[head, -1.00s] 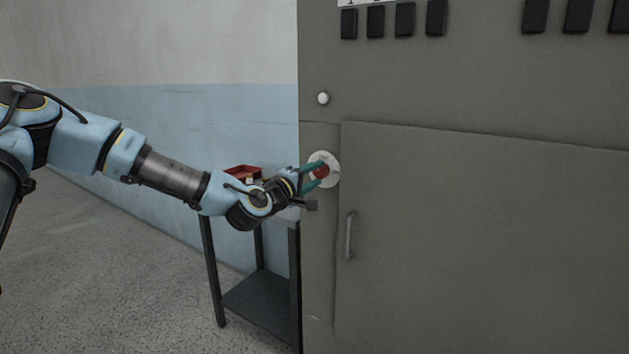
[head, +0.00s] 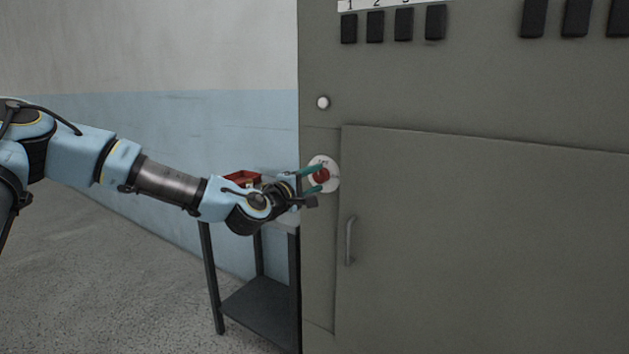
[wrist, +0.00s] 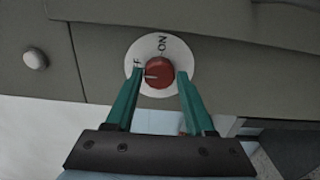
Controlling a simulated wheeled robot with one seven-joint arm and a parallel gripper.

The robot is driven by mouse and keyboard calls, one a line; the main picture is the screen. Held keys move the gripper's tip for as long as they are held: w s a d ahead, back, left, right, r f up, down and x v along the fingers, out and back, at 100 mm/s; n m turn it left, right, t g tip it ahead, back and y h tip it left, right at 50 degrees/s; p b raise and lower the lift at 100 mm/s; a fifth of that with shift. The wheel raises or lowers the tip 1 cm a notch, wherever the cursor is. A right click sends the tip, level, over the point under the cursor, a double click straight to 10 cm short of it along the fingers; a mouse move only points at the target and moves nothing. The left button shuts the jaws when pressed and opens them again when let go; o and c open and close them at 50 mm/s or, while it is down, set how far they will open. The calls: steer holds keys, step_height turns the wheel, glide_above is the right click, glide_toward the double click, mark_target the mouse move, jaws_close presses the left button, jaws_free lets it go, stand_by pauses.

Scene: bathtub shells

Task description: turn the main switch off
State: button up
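The main switch is a red round knob (head: 322,175) on a white disc (head: 331,184), on the narrow left strip of a grey cabinet. In the wrist view the knob (wrist: 159,71) has a pale mark on its left side, towards a partly hidden label ending in "F". The word "ON" (wrist: 160,43) stands above the knob. My gripper (head: 318,179) is at the switch, its two green fingers apart, one on each side of the knob. In the wrist view my gripper (wrist: 160,76) shows gaps beside the knob; contact at the tips is unclear.
A pale round button (head: 323,103) sits above the switch. The cabinet door (head: 480,240) has a vertical handle (head: 350,240) right of and below the switch. Several black switches (head: 404,24) line the top. A dark table (head: 262,300) with a red tray (head: 240,178) stands behind my arm.

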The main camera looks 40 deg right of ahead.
steer(key=o, duration=0.3)
steer(key=shift+o, duration=0.2)
steer(key=b+v, duration=0.2)
steer(key=v, duration=0.9)
